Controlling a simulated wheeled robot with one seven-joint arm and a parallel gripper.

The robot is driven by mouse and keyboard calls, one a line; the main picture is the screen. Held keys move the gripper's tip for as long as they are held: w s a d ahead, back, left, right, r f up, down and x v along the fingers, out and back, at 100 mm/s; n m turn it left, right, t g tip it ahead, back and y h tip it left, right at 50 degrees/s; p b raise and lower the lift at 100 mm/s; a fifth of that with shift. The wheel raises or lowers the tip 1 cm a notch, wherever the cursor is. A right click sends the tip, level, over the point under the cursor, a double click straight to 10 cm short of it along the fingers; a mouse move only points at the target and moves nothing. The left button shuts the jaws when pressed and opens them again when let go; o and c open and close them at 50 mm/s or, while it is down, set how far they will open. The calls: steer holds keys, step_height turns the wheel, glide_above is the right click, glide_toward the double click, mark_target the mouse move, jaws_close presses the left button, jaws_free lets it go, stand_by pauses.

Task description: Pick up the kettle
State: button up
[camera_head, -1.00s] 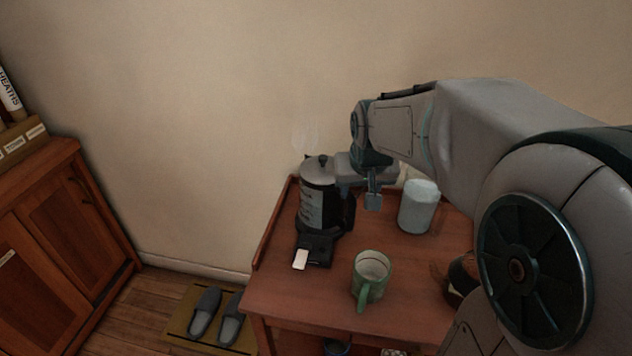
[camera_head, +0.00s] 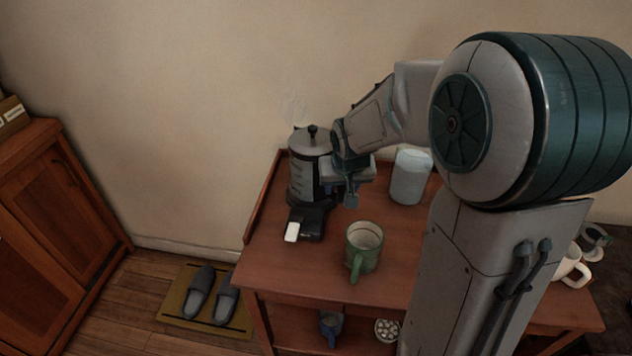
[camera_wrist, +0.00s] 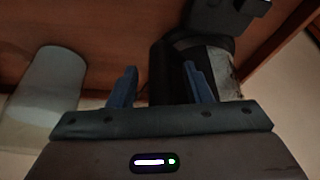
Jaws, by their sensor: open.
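The kettle (camera_head: 306,172) is a dark and silver cylinder with a knobbed lid, upright on its black base (camera_head: 307,222) at the left back of the wooden table. Steam shows faintly above it. My gripper (camera_head: 343,191) is at the kettle's right side, by its black handle. In the wrist view my gripper (camera_wrist: 161,86) is open, its two blue fingers apart. The dark handle lies between or just beyond the fingers, and the kettle's body (camera_wrist: 210,60) is behind the right finger. I cannot tell whether the fingers touch the handle, which my gripper partly hides in the head view.
A pale canister (camera_head: 410,177) stands to the right of my gripper. A green mug (camera_head: 362,249) stands in front on the table (camera_head: 290,267). The table has a raised left edge. A white mug (camera_head: 572,268) is at far right. Slippers (camera_head: 212,294) lie on a floor mat.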

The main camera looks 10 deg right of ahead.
jaws_close()
stand_by(1.3)
steer(key=shift+w+r, duration=0.15)
